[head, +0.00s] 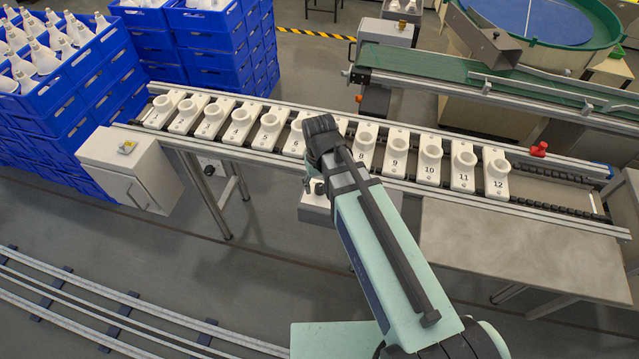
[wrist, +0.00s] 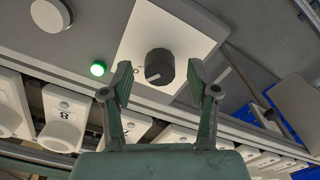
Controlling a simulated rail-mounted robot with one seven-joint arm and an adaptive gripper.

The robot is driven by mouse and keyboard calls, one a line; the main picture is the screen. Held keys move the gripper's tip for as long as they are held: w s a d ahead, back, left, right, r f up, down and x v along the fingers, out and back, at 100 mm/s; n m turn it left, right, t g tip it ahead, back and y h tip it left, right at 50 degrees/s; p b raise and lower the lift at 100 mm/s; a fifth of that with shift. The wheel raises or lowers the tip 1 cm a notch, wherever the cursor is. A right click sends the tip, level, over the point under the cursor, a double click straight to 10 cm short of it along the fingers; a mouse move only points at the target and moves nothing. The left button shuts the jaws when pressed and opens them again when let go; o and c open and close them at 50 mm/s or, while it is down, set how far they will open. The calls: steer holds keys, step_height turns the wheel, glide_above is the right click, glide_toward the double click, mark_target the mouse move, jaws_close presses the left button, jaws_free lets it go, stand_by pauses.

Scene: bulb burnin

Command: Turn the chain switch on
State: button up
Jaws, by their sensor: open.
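A dark round knob (wrist: 160,66), which looks like the chain switch, sits on a white plate (wrist: 150,25) in the wrist view. Its white mark points to the lower left, close to a printed 0. My gripper (wrist: 161,80) is open, with one finger on each side of the knob. Small gaps seem to show between fingers and knob; I cannot tell whether they touch. In the head view, my gripper (head: 316,186) is partly hidden by my arm, above a grey box (head: 314,208) at the conveyor's front. The knob is hidden there.
A lit green lamp (wrist: 98,69) and a round grey part (wrist: 50,14) are near the knob. Numbered white socket holders (head: 396,152) line the conveyor behind. A white cabinet (head: 128,172) stands left; a bare table (head: 520,245) is right. Blue crates (head: 60,95) hold bulbs.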

mark_target(320, 186)
steer(key=shift+r, duration=0.1)
step_height(320, 186, up, 12)
stand_by(0.6)
stand_by(0.4)
